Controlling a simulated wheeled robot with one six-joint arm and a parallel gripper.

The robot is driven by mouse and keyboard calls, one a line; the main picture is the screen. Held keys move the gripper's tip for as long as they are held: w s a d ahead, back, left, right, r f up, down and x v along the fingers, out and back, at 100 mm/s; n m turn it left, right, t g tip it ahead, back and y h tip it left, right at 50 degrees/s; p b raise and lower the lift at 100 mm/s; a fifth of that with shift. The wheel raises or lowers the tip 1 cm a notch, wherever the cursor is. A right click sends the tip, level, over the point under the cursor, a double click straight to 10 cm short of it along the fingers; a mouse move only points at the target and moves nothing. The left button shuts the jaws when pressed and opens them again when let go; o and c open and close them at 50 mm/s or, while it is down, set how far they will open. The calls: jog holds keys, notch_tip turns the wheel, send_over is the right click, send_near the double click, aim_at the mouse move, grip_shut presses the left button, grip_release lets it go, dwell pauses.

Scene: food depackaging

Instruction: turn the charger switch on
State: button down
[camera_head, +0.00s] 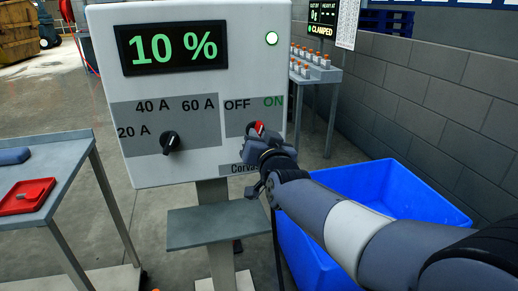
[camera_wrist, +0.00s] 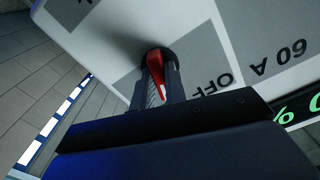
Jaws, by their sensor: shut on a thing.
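My gripper (camera_head: 260,138) is at the lower right of the panel, shut on the switch. In the wrist view, my gripper (camera_wrist: 160,82) has one finger on each side of the red switch (camera_wrist: 155,65), which shows a white mark. I cannot tell exactly which way the switch points.
A black current knob (camera_head: 171,142) sits left of the switch, among the 20 A, 40 A and 60 A labels. A blue bin (camera_head: 430,205) stands below my arm. A table (camera_head: 75,165) with a red tray (camera_head: 40,190) is at the left. A grey shelf (camera_head: 220,227) is below the charger.

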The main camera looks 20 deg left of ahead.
jog(key=shift+f+m+b, duration=0.1)
jog(key=shift+m+b, duration=0.8)
jog(key=shift+m, duration=0.2)
jog(key=c, duration=1.4)
grip_release()
jog(key=shift+c, duration=0.2)
jog(key=v, duration=1.1)
jog(key=shift+a, duration=0.15)
jog(key=x, duration=1)
jog(key=shift+w, duration=0.4)
